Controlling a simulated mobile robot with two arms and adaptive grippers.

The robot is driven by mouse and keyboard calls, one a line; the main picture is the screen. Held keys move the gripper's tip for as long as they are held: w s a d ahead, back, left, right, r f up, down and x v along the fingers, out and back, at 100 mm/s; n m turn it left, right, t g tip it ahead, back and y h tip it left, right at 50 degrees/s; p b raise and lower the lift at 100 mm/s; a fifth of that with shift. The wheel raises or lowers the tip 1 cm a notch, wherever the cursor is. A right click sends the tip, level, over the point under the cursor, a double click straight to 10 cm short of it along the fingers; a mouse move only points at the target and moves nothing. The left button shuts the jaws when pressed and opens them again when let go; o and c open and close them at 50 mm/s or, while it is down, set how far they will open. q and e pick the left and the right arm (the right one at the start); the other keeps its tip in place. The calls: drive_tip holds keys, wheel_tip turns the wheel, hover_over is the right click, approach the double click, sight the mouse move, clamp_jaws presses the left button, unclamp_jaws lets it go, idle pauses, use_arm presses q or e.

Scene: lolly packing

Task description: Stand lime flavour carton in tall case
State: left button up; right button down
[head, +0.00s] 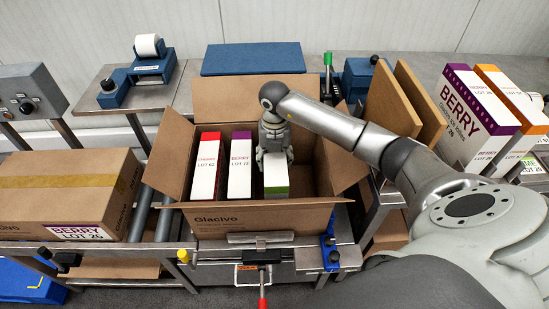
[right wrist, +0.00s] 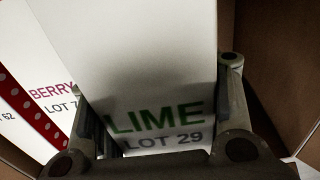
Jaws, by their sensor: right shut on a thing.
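The lime carton (head: 276,180), white with a green band, is inside the tall case (head: 255,221), an open brown cardboard box marked Glacivo. My right gripper (head: 274,154) reaches down into the case and is shut on the carton. In the right wrist view the carton (right wrist: 135,50) shows "LIME LOT 29" between the fingers of the gripper (right wrist: 155,100). The carton looks roughly upright; its bottom is hidden, so I cannot tell whether it touches the case floor. My left gripper is not in view.
A red-topped carton (head: 206,168) and a purple-topped berry carton (head: 240,166) stand in the case, left of the lime carton. Open flaps (head: 172,150) surround it. A closed berry box (head: 70,185) lies left.

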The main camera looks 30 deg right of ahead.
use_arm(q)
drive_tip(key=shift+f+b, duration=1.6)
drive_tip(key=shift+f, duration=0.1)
use_arm(e)
drive_tip(key=shift+f, duration=2.45)
drive_tip(key=shift+c, duration=2.2)
unclamp_jaws()
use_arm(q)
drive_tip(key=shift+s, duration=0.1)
